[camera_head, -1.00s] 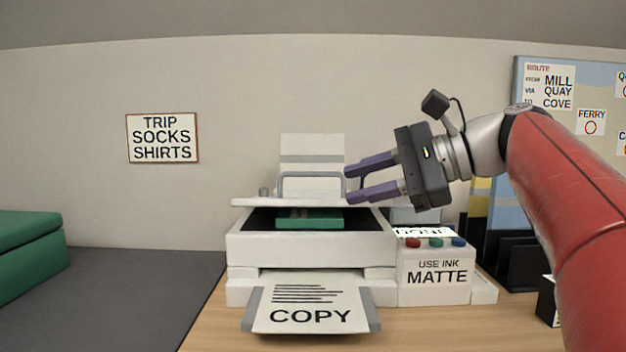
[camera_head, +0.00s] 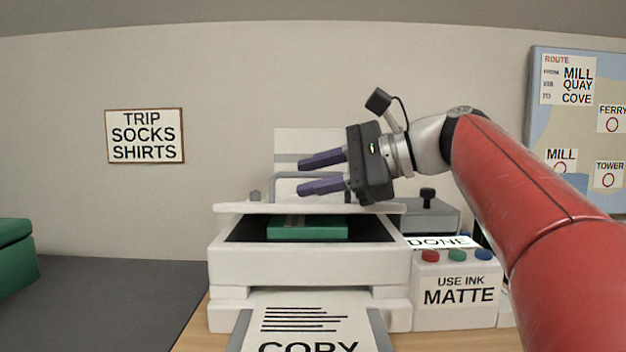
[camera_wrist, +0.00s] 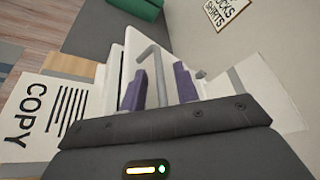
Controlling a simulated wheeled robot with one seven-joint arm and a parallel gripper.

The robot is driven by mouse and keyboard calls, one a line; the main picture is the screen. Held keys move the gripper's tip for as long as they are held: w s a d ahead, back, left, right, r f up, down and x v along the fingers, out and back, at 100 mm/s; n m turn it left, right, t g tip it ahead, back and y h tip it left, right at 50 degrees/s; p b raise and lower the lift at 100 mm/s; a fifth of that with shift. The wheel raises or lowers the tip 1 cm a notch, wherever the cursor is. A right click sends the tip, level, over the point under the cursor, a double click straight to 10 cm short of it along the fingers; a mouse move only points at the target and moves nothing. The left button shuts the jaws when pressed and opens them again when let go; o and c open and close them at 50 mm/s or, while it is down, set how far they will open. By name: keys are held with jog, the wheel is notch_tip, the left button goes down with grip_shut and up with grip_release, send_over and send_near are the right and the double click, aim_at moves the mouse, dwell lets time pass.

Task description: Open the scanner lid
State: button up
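The scanner (camera_head: 310,262) is a white machine with a flat white lid (camera_head: 240,208) lying level over a dark opening. A grey bar handle (camera_head: 277,186) stands on the lid; it also shows in the wrist view (camera_wrist: 157,70). My gripper (camera_head: 300,177) is open, its two purple fingers pointing left across the handle. In the wrist view the bar shows between the fingers, with gaps on both sides; I cannot tell whether either finger touches it. A green block (camera_head: 306,230) sits in the opening under the lid.
A printed COPY sheet (camera_head: 308,322) lies on the front tray. A button box (camera_head: 455,292) and a grey device with a black knob (camera_head: 430,215) stand to the right. The wall is close behind. A sign (camera_head: 145,136) and a map board (camera_head: 580,130) hang there.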

jog(key=shift+w+a+f, duration=0.1)
jog(key=shift+a, duration=0.2)
grip_shut()
